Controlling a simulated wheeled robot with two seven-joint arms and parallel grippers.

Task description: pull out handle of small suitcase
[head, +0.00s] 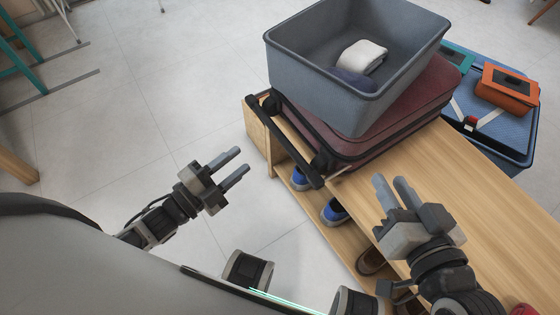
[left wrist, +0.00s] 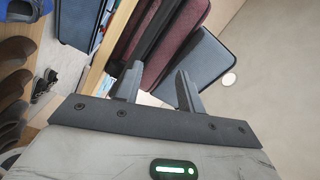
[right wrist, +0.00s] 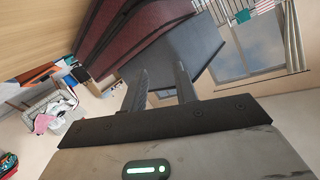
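A maroon suitcase (head: 420,95) lies flat on a wooden shoe bench with a grey bin on top of it. A black handle bar (head: 294,145) runs along its near-left side, at the bench end; I cannot tell how far it is drawn out. The suitcase also shows in the left wrist view (left wrist: 180,32) and the right wrist view (right wrist: 135,25). My left gripper (head: 241,160) is open and empty over the floor, left of the handle and apart from it. My right gripper (head: 390,180) is open and empty above the bench, right of the handle.
The grey bin (head: 315,85) holds a white and a dark cloth. The wooden bench (head: 470,190) has blue shoes (head: 335,211) and brown shoes on its lower shelf.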

